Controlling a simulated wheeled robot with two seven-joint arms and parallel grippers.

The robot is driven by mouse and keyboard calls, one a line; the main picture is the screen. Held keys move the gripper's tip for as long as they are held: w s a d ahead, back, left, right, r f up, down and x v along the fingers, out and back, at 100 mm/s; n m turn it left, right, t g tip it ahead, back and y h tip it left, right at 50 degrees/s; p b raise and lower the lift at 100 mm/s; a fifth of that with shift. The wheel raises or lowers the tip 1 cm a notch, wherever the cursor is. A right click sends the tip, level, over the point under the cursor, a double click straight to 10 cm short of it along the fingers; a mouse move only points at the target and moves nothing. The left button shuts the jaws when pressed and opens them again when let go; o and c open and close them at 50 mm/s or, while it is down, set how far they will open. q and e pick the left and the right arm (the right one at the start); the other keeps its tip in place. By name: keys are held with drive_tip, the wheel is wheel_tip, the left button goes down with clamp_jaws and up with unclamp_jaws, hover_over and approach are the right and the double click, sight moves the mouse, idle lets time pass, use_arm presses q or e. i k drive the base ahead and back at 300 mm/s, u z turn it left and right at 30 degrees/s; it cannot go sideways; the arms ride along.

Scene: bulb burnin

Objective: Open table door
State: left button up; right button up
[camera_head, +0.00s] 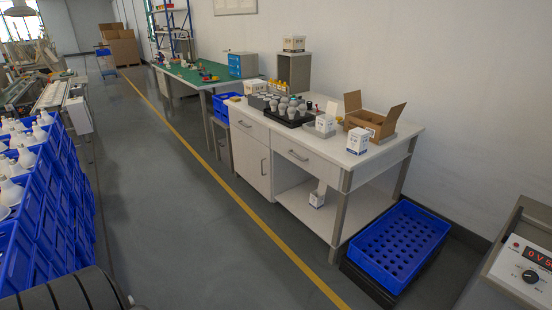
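The white worktable (398,151) stands right of the middle, along the wall. Its cabinet door (249,163) is a pale panel at the left of the table's front, below a drawer. The door looks shut, and its vertical handle (263,167) is near its right edge. A wider drawer (302,155) with a bar handle is to the right of the door, above an open shelf. Neither of my grippers shows in the head view.
Bulbs in a dark tray (283,118), small boxes and an open carton (371,116) stand on the tabletop. A blue perforated crate (398,246) is on the floor at right. Blue bins of bulbs (38,215) fill the left. The grey floor (170,190) between is clear.

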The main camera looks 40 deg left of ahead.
sight(252, 159)
drive_tip(key=i, duration=0.45)
drive_tip(key=u, duration=2.1)
drive_tip(key=i, duration=3.15)
drive_tip(key=z, duration=2.65)
